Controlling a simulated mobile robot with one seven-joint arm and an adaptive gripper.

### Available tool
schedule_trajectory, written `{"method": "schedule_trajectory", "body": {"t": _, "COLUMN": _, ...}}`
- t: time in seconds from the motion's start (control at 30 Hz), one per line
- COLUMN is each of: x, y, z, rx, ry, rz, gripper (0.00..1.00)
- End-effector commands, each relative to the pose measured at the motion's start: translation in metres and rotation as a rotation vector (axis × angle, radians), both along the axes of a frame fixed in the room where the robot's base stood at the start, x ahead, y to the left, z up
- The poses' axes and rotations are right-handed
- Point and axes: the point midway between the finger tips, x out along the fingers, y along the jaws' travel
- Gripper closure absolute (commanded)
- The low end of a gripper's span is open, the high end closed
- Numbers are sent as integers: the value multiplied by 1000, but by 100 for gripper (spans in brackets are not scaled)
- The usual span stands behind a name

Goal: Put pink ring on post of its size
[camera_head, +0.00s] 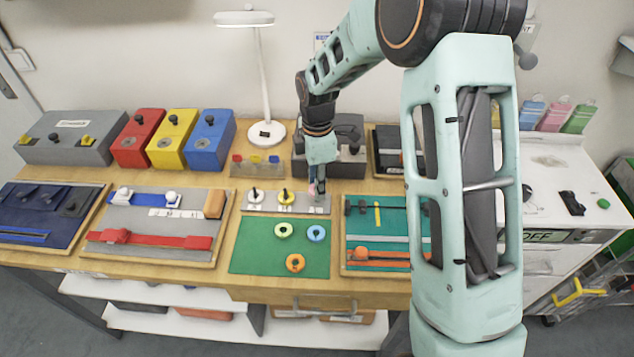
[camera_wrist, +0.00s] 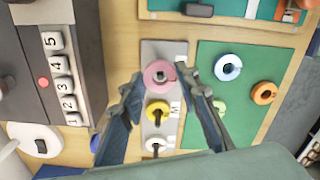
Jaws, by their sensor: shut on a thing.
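My gripper (camera_wrist: 160,76) is shut on the pink ring (camera_wrist: 159,74), which sits between the fingertips in the wrist view. In the head view my gripper (camera_head: 317,192) is over the right end of the grey post board (camera_head: 268,208); the pink ring (camera_head: 312,189) is mostly hidden there. The ring is at the board's end post position; I cannot tell whether it is around that post or above it. A yellow ring (camera_wrist: 157,111) is around the middle post. A white ring (camera_wrist: 155,145) is around the other end post. A label beside the yellow ring seems to read M.
A green mat (camera_head: 245,258) in front of the board holds a lime ring (camera_head: 284,230), a blue ring (camera_head: 316,233) and an orange ring (camera_head: 295,263). A teal panel (camera_head: 387,213) lies to the right. A lamp (camera_head: 264,133) and a grey box with numbered buttons (camera_wrist: 62,68) stand behind.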

Motion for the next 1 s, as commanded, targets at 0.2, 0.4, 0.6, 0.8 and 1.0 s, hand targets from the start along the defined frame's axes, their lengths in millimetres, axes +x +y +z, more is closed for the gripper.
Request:
{"method": "schedule_trajectory", "body": {"t": 0.2, "x": 0, "y": 0, "z": 0, "rx": 0, "ry": 0, "rz": 0, "gripper": 63}}
{"method": "schedule_trajectory", "body": {"t": 0.4, "x": 0, "y": 0, "z": 0, "rx": 0, "ry": 0, "rz": 0, "gripper": 50}}
{"method": "schedule_trajectory", "body": {"t": 0.6, "x": 0, "y": 0, "z": 0, "rx": 0, "ry": 0, "rz": 0, "gripper": 41}}
{"method": "schedule_trajectory", "body": {"t": 0.8, "x": 0, "y": 0, "z": 0, "rx": 0, "ry": 0, "rz": 0, "gripper": 35}}
{"method": "schedule_trajectory", "body": {"t": 1.0, "x": 0, "y": 0, "z": 2, "rx": 0, "ry": 0, "rz": 0, "gripper": 35}}
